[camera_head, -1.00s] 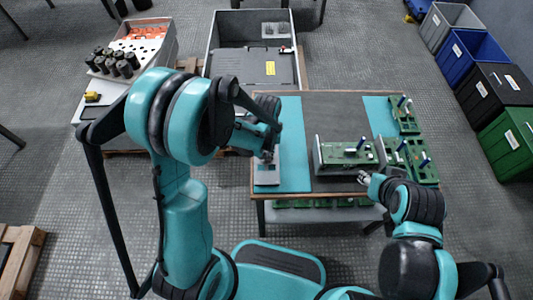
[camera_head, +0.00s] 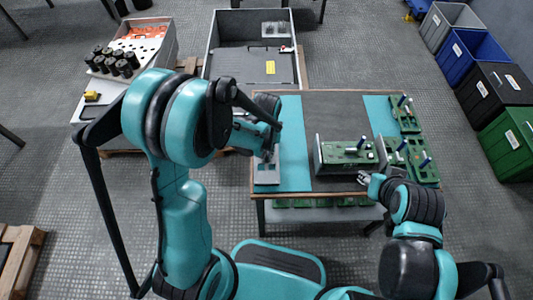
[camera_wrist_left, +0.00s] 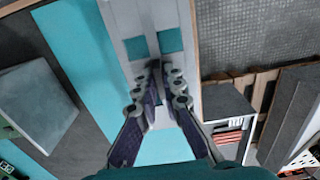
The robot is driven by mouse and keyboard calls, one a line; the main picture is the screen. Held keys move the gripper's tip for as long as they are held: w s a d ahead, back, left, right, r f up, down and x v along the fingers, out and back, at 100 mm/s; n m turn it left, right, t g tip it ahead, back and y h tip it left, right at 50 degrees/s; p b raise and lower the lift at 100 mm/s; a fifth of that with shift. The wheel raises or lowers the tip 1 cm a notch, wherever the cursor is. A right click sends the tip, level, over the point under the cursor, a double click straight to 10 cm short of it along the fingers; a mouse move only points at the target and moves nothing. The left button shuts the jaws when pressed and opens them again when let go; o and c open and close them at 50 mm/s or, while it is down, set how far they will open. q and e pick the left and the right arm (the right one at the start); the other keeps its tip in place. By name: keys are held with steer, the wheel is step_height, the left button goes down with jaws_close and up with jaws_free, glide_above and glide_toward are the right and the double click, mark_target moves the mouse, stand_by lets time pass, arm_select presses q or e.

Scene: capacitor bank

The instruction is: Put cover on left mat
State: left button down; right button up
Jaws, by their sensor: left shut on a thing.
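The cover is a flat light-grey plate with square cutouts; it shows at the left front of the table in the head view (camera_head: 267,176) and at top centre in the left wrist view (camera_wrist_left: 122,20). It lies over the teal left mat (camera_head: 295,150), and teal shows through its cutouts. I cannot tell whether it rests fully on the mat. My left gripper (camera_head: 268,153) is above the cover, its fingers (camera_wrist_left: 157,95) shut on a narrow raised part of it. My right gripper (camera_head: 364,178) is at the table's front edge, too small to read.
A grey housing with a green board (camera_head: 346,152) stands mid-table. More green boards (camera_head: 405,115) lie on the right mat. A grey crate (camera_head: 225,30) is behind the table. Colored bins (camera_head: 505,140) stand far right. The left mat's right side is clear.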

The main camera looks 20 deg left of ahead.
arm_select(q)
steer(key=shift+f+b, duration=0.7)
steer(key=shift+b, duration=0.05)
stand_by(0.8)
steer(key=c, duration=1.6)
jaws_free()
steer(key=shift+r, duration=0.1)
step_height(320, 180, up, 12)
steer(key=shift+s+a+r+m+t, duration=0.55)
steer(key=shift+s+a+r+t, duration=0.4)
steer(key=shift+s, duration=0.75)
steer(key=shift+s+a+r+m+t, duration=0.55)
steer(key=shift+s+r+t, duration=0.45)
steer(key=shift+s+t, duration=0.6)
steer(key=shift+s+a+r+m+t, duration=0.5)
steer(key=shift+s+a+r+t, duration=0.45)
steer(key=shift+s, duration=0.85)
steer(key=shift+d, duration=0.1)
